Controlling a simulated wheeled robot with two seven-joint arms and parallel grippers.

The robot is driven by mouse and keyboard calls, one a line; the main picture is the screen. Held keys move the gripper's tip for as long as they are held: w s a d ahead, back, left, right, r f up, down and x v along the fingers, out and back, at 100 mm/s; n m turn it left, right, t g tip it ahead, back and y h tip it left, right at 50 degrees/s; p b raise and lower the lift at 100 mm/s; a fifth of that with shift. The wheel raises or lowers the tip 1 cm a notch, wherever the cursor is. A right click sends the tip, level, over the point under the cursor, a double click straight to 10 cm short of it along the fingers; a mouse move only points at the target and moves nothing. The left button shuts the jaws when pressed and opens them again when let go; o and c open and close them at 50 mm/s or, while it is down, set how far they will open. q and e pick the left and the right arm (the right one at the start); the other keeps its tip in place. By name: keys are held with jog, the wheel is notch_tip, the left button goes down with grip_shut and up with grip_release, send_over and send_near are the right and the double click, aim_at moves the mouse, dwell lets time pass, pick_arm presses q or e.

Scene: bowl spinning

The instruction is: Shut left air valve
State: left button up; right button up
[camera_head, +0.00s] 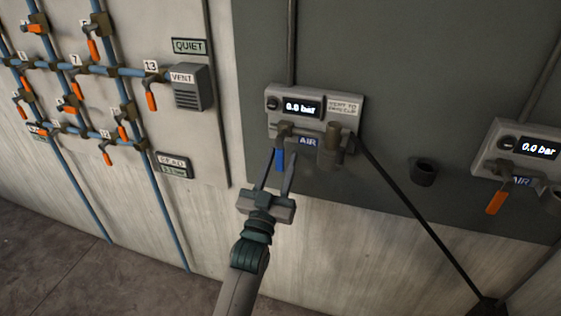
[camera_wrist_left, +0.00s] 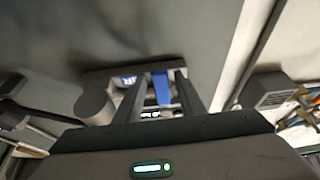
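The left air valve has a blue handle (camera_head: 279,160) that hangs straight down below the left gauge box (camera_head: 315,112), whose display reads 0.0 bar. In the left wrist view the blue handle (camera_wrist_left: 161,88) shows between the two fingers. My left gripper (camera_head: 280,160) is open, its fingers on either side of the handle with visible gaps, pointing up at the wall. I cannot tell whether a finger touches the handle. The right gauge box (camera_head: 523,145) also reads 0.0 bar and has an orange handle (camera_head: 496,202). My right gripper is not in view.
A grey-brown cylindrical fitting (camera_head: 332,145) sticks out just right of the blue handle. A dark round holder (camera_head: 423,172) is on the wall between the gauge boxes. Blue pipes with several orange-handled valves and a vent box (camera_head: 188,88) are at the left. A dark hose runs down right.

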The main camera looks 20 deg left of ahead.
pick_arm(q)
jog(key=shift+s, duration=0.1)
